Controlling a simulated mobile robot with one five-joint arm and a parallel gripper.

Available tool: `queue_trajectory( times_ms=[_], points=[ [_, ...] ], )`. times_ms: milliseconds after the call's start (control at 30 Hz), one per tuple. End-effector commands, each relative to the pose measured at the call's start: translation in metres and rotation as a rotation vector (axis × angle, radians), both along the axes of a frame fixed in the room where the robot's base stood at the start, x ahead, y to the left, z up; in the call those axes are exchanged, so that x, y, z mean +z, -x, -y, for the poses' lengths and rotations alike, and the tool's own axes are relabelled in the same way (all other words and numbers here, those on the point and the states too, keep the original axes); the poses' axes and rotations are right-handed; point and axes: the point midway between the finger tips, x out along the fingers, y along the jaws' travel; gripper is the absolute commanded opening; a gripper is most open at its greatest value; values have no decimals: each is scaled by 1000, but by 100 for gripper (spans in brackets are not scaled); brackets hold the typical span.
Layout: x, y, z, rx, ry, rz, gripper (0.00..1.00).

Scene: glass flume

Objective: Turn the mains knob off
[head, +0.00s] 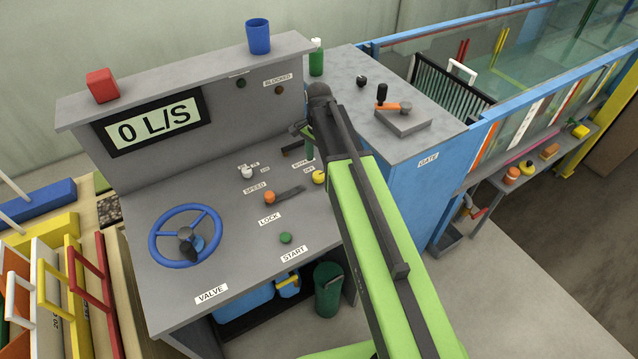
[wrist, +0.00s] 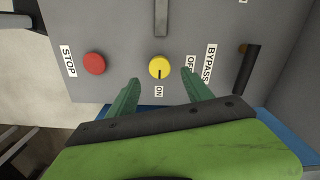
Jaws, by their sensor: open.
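The mains knob appears to be the yellow knob (wrist: 159,67) on the grey panel in the wrist view. Its dark pointer mark points down toward the ON label (wrist: 159,91); the OFF label (wrist: 191,65) is to its right. In the head view the yellow knob (head: 319,177) shows beside my arm. My gripper (wrist: 161,77) is open in the wrist view, its green fingers apart, one to each lower side of the knob. Nothing is between the fingers but panel and knob; contact cannot be told. In the head view my gripper (head: 307,143) is partly hidden by my arm.
A red STOP button (wrist: 94,63) is left of the knob in the wrist view. A BYPASS label (wrist: 209,63) and a dark lever (wrist: 246,72) are to the right. In the head view an orange knob (head: 269,198), green START button (head: 285,238) and blue valve wheel (head: 185,236) share the panel.

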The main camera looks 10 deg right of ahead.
Motion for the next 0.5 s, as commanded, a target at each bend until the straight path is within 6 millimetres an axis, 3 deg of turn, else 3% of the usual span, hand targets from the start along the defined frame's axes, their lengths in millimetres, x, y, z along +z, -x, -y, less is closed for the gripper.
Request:
queue_trajectory(
  times_ms=[33, 200, 333, 500],
  points=[
    [-21, 0, 0, 0, 0, 0, 59],
    [-52, 0, 0, -1, 0, 0, 59],
    [-63, 0, 1, -1, 0, 0, 59],
    [-62, 0, 1, -1, 0, 0, 59]
  ],
)
